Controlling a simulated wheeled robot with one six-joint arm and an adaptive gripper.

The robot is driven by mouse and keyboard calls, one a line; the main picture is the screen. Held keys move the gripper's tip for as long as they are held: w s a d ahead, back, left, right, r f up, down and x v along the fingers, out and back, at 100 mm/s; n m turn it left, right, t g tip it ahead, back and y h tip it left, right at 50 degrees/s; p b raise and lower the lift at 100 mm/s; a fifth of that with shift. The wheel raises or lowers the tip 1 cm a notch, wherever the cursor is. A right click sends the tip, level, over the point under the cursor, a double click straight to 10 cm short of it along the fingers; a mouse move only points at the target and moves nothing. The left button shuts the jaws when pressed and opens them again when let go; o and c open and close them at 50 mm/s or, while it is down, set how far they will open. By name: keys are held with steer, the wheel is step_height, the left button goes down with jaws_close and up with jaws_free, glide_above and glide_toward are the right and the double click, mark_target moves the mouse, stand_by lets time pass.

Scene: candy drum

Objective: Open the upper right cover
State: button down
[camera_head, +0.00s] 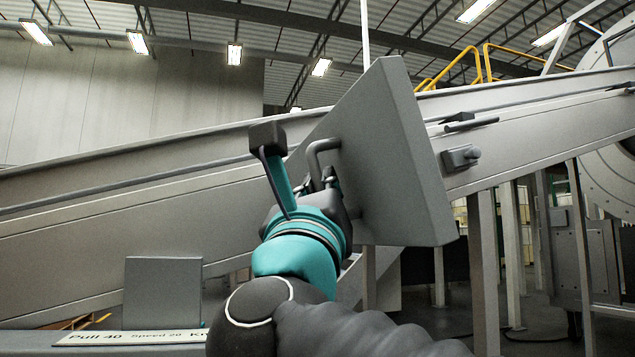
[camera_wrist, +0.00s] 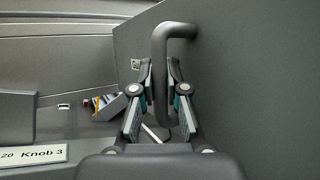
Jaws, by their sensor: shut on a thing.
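The upper right cover (camera_head: 385,150) is a grey panel swung out from the inclined conveyor housing, standing at an angle in the middle of the head view. In the wrist view the cover (camera_wrist: 255,75) fills the right side. Its dark handle (camera_head: 322,150) is a bent bar on the panel's left face; the handle also shows in the wrist view (camera_wrist: 159,70). My gripper (camera_wrist: 160,88) has its fingers on both sides of the handle's long bar and is shut on it. In the head view my wrist partly hides the fingers and the handle's lower end.
A latch (camera_head: 461,158) and a short dark bar (camera_head: 471,124) sit on the conveyor housing (camera_head: 540,135) right of the cover. A smaller grey panel (camera_head: 162,292) stands at lower left behind a label strip (camera_head: 130,337). Support posts (camera_head: 483,270) stand below right.

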steer(key=shift+s+r, duration=0.15)
steer(key=shift+r, duration=0.1)
steer(key=c, duration=1.2)
jaws_free()
steer(key=shift+s, duration=0.1)
steer(key=shift+f, duration=0.1)
steer(key=shift+s+a+f, duration=0.15)
steer(key=shift+s+f, duration=0.25)
steer(key=shift+s, duration=0.05)
steer(key=shift+v, duration=5.35)
steer(key=shift+s+a+f, duration=0.65)
steer(key=shift+a+f, duration=1.15)
steer(key=shift+a, duration=0.05)
steer(key=shift+s+a+f, duration=0.7)
steer(key=shift+a+f, duration=1.05)
steer(key=shift+a, duration=0.1)
steer(key=shift+s+a+f, duration=0.65)
steer(key=shift+a+f, duration=1.15)
